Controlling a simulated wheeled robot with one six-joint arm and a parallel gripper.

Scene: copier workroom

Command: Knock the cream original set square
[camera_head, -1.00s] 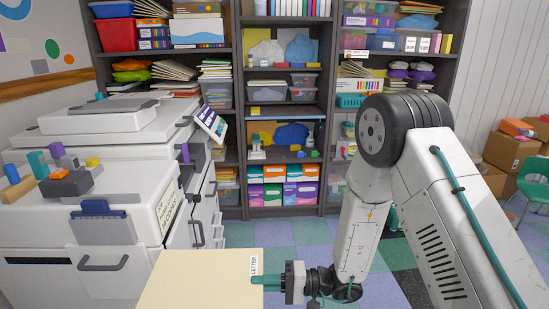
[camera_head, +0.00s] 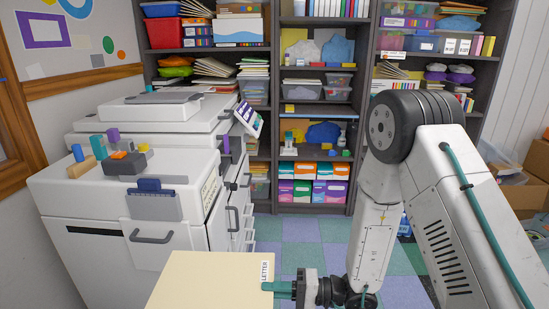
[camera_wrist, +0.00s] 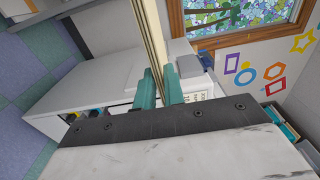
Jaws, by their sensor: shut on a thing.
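The cream original (camera_head: 212,283) is a flat cream stack with a small white label reading LETTER at its right edge, low in the head view. My gripper (camera_head: 284,287) is shut on its right edge, beside the label. In the wrist view the cream original (camera_wrist: 149,28) shows edge-on as a thin stack of layers. The teal fingers of my gripper (camera_wrist: 159,88) pinch it from both sides. Its near edge is cut off by the bottom of the head view, so I cannot tell whether all its sheets are even.
A white copier (camera_head: 120,205) stands at the left, with small coloured blocks (camera_head: 112,155) and a stapler-like item on top. Shelves (camera_head: 312,207) with boxes and bins line the back. Cardboard boxes (camera_head: 525,185) stand at the right. Checkered floor (camera_head: 300,230) is open between.

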